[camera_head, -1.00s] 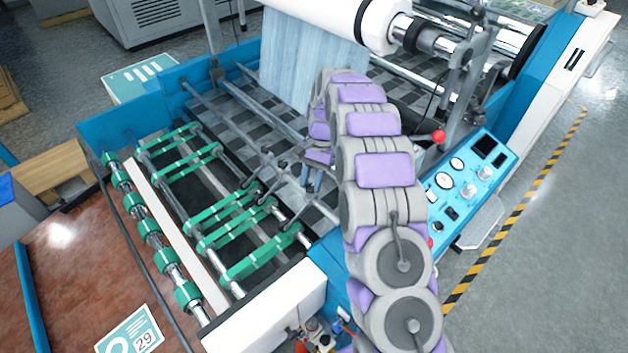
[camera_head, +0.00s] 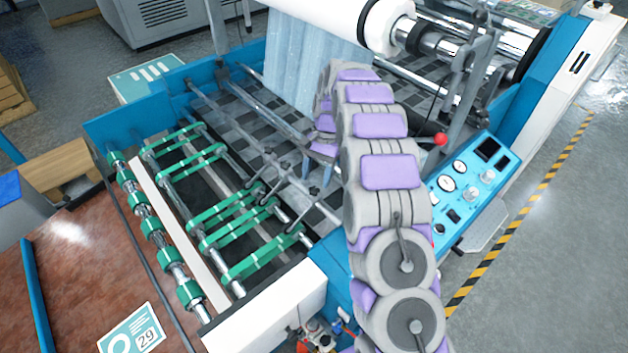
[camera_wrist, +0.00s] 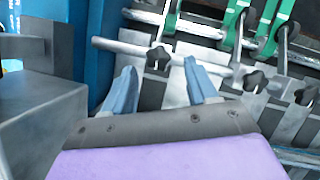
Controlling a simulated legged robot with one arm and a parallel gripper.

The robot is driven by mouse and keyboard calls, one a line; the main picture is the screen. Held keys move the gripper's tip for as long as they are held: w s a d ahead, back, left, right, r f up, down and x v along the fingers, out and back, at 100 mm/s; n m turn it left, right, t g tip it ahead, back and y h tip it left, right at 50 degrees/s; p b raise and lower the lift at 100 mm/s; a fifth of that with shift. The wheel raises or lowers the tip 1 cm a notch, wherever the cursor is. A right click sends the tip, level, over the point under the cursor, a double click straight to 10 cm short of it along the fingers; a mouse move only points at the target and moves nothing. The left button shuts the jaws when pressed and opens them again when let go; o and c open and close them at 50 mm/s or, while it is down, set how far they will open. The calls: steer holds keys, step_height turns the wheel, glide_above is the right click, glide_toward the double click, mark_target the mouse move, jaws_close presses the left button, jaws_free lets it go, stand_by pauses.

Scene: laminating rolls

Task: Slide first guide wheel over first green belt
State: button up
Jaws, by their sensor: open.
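A row of guide holders with black star knobs sits along a metal bar beside the belts. One black knob (camera_wrist: 158,57) shows between my fingertips in the wrist view; I cannot tell if they touch it. My gripper (camera_wrist: 160,66) is open, with its blue-grey fingers apart. In the head view my gripper (camera_head: 318,172) is partly hidden behind my arm.
More knobs (camera_wrist: 255,81) stand close to the right of my gripper in the wrist view. A blue control panel (camera_head: 470,185) lies right of my arm. A large white roll (camera_head: 330,20) with a hanging sheet is at the back. A brown table (camera_head: 80,275) is at the left.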

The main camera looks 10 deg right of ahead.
steer(key=p+v, duration=1.1)
steer(key=v, duration=0.3)
steer(key=shift+w+r, duration=0.2)
stand_by(0.5)
